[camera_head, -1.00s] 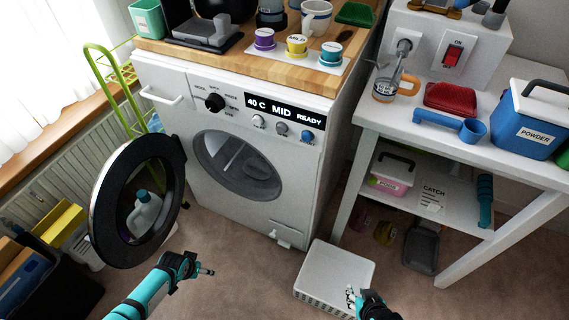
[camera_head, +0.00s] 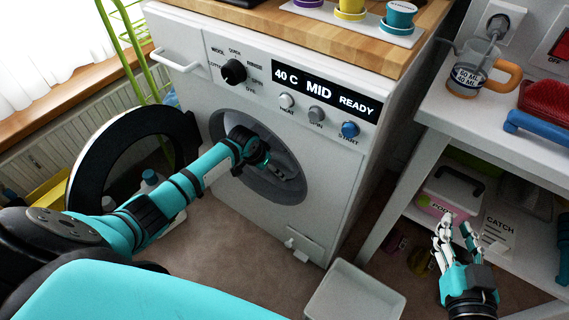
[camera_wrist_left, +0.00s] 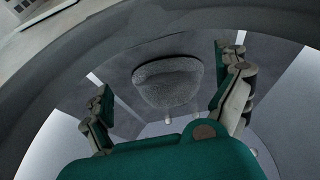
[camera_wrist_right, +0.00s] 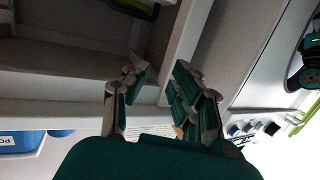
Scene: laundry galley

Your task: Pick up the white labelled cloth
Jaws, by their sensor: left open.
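My left gripper (camera_head: 272,168) is inside the round opening of the washing machine (camera_head: 232,150). In the left wrist view its fingers (camera_wrist_left: 165,80) are spread and empty, with a grey rounded lump (camera_wrist_left: 167,82) beyond them on the drum wall; it looks like part of the drum. No white labelled cloth can be made out in the drum. A flat white sheet printed CATCH (camera_head: 500,228) lies on the lower shelf at right; I cannot tell whether it is cloth. My right gripper (camera_head: 457,232) is open and empty in front of that shelf.
The machine's round door (camera_head: 88,165) stands open at left, beside my left arm. A white basket (camera_head: 352,292) stands on the floor in front. A measuring jug (camera_head: 468,78) and a red item (camera_head: 545,100) are on the table at right. A pink-and-white box (camera_head: 448,190) is on its shelf.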

